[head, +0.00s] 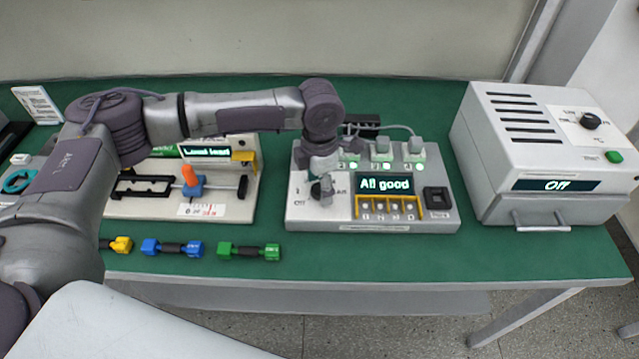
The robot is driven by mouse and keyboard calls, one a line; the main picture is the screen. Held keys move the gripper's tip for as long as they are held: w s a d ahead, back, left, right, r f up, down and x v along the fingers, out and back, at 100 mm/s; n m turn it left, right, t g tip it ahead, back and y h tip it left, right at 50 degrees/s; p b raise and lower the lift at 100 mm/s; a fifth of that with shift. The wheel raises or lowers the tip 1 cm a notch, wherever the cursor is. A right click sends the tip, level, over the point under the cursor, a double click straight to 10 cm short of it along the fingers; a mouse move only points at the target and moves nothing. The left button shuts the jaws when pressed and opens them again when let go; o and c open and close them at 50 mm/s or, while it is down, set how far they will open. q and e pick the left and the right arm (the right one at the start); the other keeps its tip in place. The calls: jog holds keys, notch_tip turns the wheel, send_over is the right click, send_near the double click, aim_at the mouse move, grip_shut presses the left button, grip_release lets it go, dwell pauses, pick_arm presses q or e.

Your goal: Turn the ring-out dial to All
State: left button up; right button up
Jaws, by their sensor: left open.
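The ring-out tester (385,228) is a light grey box in the middle of the green bench in the head view. Its display (385,184) reads "All good". The ring-out dial (324,194) is a dark knob at the box's left side, partly covered by my left gripper; "Off" is printed at its lower left. Which mark it points to cannot be made out. My left gripper (323,180) points down right at the dial, its jaws open. Whether the fingers touch the knob is unclear. My right gripper is out of view.
A grey oven-like box (543,209) with a display reading "Off" stands at the right. A fixture (235,205) with an orange-topped lever stands left of the tester. Yellow, blue (172,248) and green (249,251) plug-like pieces lie in front.

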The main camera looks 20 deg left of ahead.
aim_at(319, 189)
pick_arm(q)
jog(key=shift+r, duration=0.1)
notch_tip(319, 189, up, 12)
dwell(0.5)
dwell(2.0)
